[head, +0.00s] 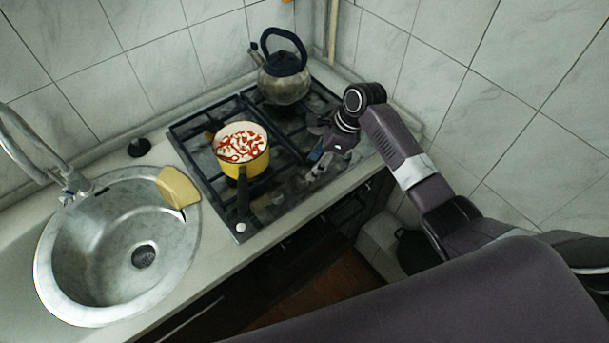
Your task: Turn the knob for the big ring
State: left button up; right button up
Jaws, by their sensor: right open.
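The gas hob (262,212) is set in the counter, with its control strip along the front right edge. A small pale knob (240,227) shows at the strip's near end, and another knob (278,198) sits farther along. My right gripper (315,166) is open, low over the far part of the strip. It hides what lies under it, and I cannot tell whether it touches a knob. Which burner is the big ring is not clear. My left gripper is not in view.
A yellow pot (255,165) with red-and-white contents stands on the hob, its dark handle toward the front. A kettle (285,85) stands at the back. A round sink (75,260) with a yellow cloth (178,187) on its rim lies left. Tiled walls close the back and right.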

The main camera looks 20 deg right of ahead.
aim_at(304, 177)
jog(key=p+x, duration=0.1)
jog(key=x, duration=0.6)
jog(key=shift+f, duration=0.25)
jog(key=c, duration=1.1)
jog(key=shift+c, duration=0.2)
